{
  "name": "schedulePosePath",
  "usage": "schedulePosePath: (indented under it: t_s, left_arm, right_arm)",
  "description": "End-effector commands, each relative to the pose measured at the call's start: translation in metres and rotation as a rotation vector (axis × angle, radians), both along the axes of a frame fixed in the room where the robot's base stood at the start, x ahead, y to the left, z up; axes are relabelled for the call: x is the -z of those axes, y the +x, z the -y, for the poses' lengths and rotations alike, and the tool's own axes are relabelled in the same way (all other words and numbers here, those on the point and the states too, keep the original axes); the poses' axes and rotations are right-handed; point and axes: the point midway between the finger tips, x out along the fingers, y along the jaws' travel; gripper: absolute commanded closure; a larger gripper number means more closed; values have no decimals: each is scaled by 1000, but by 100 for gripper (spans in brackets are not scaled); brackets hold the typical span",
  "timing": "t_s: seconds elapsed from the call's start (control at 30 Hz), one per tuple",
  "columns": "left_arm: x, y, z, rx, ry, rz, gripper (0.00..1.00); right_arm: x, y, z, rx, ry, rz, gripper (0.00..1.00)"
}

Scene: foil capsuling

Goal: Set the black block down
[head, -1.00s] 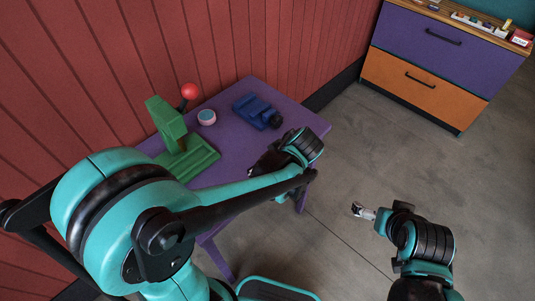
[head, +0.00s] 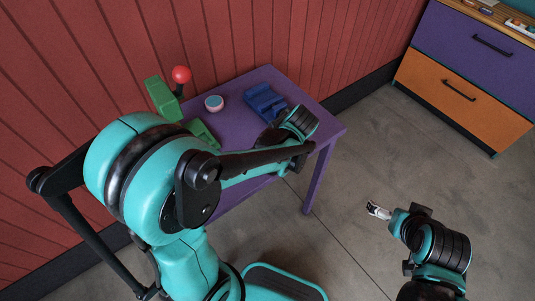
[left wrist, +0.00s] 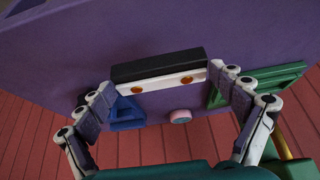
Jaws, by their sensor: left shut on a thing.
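The black block (left wrist: 158,64) shows in the left wrist view as a long dark bar with a white side bearing orange dots. My left gripper (left wrist: 162,79) is shut on it, one finger at each end. Behind it is the purple table top; I cannot tell whether the block touches it. In the head view my left gripper (head: 270,137) is over the table's front right part, near the blue fixture, and my arm mostly hides the block. My right gripper (head: 378,211) is off to the right over the floor, too small to judge its fingers.
The purple table (head: 322,124) carries a blue fixture (head: 265,102), a pink-and-white round tub (head: 214,103) and a green press (head: 163,98) with a red ball knob (head: 181,75). A red wall stands behind. An orange and purple drawer cabinet (head: 445,85) stands at the upper right.

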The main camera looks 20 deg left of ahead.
Motion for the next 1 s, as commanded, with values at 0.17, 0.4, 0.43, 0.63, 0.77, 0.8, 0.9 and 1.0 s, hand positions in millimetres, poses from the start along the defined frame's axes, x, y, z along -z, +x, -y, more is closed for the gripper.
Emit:
schedulePosePath:
  t_s: [0.17, 0.4, 0.43, 0.63, 0.77, 0.8, 0.9, 1.0]
  left_arm:
    - [9, 4, -6, 2, 0, 0, 56]
    - [43, 4, -6, 2, 0, 0, 56]
    - [45, 3, -6, 2, 0, 0, 56]
    - [43, 3, -6, 1, 0, 0, 56]
    - [47, 3, -5, 1, 0, 0, 56]
    - [48, 3, -5, 1, 0, 0, 56]
    - [47, 3, -5, 1, 0, 0, 0]
    - [47, 3, -5, 1, 0, 0, 0]
  right_arm:
    - [4, 0, 0, 0, 0, 0, 0]
    - [20, 0, 0, 0, 0, 0, 0]
    - [20, 0, 0, 0, 0, 0, 0]
    - [18, 0, 0, 0, 0, 0, 0]
    - [22, 0, 0, 0, 0, 0, 0]
    - [23, 0, 0, 0, 0, 0, 0]
    - [21, 0, 0, 0, 0, 0, 0]
    - [21, 0, 0, 0, 0, 0, 0]
